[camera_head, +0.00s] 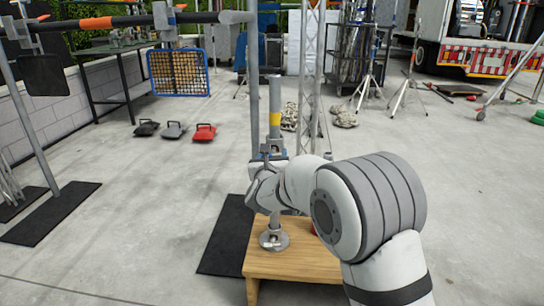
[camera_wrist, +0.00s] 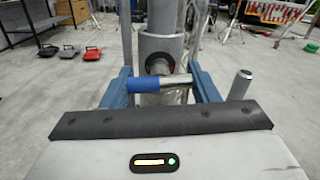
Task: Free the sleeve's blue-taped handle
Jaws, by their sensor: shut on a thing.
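A grey upright tube with a yellow band (camera_head: 275,119) stands on a round metal foot (camera_head: 273,240) on a wooden platform (camera_head: 310,262). In the wrist view the grey sleeve (camera_wrist: 163,46) stands straight ahead, with a dark round opening in its lower front. The handle, a short metal bar with blue tape (camera_wrist: 143,86) on its left part, lies crosswise in front of the sleeve's post. My gripper (camera_wrist: 162,84) has its blue fingers on either side of the bar and appears shut on the handle's ends. In the head view, my arm hides much of the post and the handle.
A tall grey pole (camera_head: 253,85) stands close behind the post. A truss (camera_head: 307,85) rises to its right. Black mats (camera_head: 228,236) lie on the floor. A short grey cylinder (camera_wrist: 239,85) stands beside my right finger. Open concrete floor lies to the right.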

